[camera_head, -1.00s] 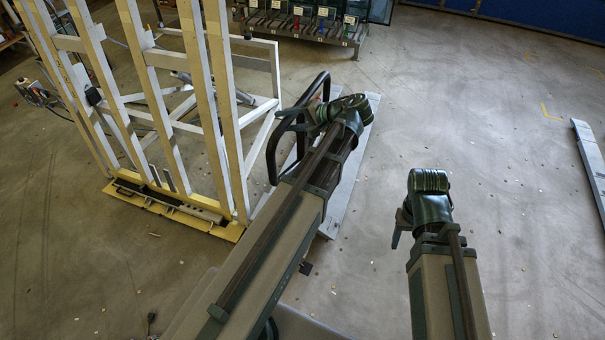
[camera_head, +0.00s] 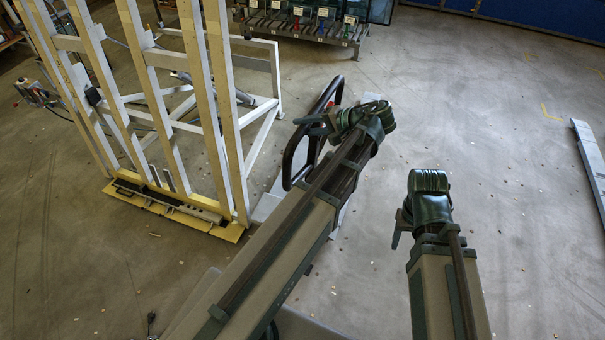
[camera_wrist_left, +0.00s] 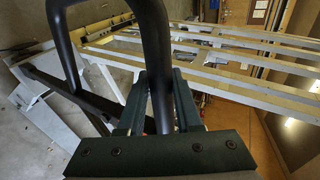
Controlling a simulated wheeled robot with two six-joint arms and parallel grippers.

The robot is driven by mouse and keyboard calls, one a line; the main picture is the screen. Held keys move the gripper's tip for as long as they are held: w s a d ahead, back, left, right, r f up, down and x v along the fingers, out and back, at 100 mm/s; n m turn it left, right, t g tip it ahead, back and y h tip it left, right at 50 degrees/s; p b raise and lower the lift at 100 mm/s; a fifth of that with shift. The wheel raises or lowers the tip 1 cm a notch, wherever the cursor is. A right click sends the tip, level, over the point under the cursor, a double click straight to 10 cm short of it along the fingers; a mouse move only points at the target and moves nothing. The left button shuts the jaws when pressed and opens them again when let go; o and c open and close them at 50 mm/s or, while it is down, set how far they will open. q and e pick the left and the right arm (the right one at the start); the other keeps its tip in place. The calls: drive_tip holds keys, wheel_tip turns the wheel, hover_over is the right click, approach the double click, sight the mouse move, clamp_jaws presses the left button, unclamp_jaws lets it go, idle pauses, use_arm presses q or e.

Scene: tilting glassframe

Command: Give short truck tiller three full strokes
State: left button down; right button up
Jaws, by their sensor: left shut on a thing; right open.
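The truck tiller is a black tubular loop handle (camera_head: 290,158) standing left of my left forearm in the head view. My left gripper (camera_head: 311,124) is shut on the tiller's tube. In the left wrist view the tube (camera_wrist_left: 160,75) passes between the two fingers (camera_wrist_left: 158,107). The short truck's grey body (camera_head: 268,207) shows low beside the white frame; my left arm hides most of it. My right gripper (camera_head: 397,230) is open and empty, low over the floor to the right, partly hidden by its own wrist.
A tall white tilting frame (camera_head: 217,110) with a yellow base (camera_head: 180,212) stands close on the left. A rack with coloured items (camera_head: 300,27) is at the back. A grey beam (camera_head: 590,165) lies at the right edge.

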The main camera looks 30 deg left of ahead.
use_arm(q)
drive_tip(key=d, duration=0.6)
drive_tip(key=shift+f, duration=0.35)
